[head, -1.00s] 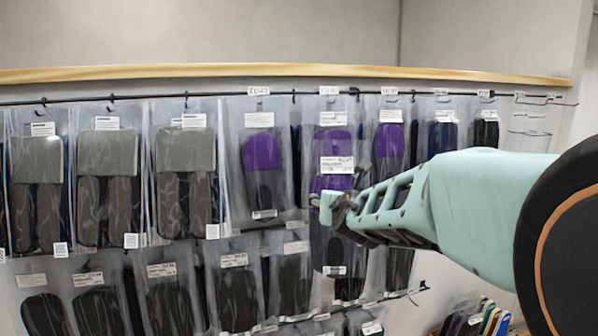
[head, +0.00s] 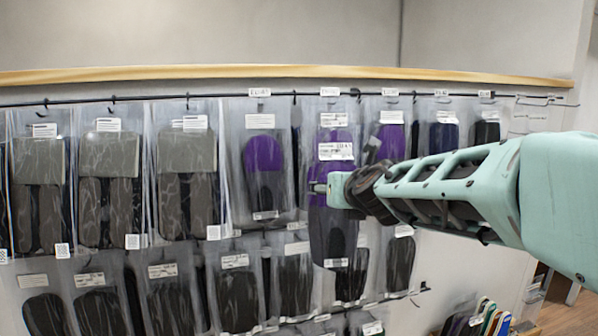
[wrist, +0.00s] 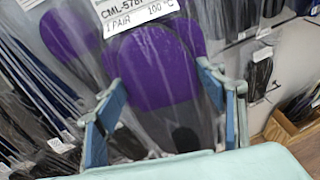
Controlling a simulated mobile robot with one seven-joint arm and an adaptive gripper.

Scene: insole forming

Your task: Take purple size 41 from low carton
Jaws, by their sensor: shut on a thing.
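My gripper (head: 322,188) is shut on a clear packet with a purple-topped, dark-bottomed insole (head: 332,240). It holds the packet upright in front of the hanging rack. The packet has a white label near its top. In the wrist view the purple insole (wrist: 150,75) lies between the two fingers of my gripper (wrist: 167,112), with a label reading "CML-578", "1 PAIR" and "100 °C". No size 41 mark is readable.
Similar purple packets (head: 263,153) (head: 391,140) hang close on both sides of the held one. Grey packets (head: 108,155) hang at the left, and dark packets (head: 238,295) fill the lower row. A wooden ledge (head: 200,74) runs above.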

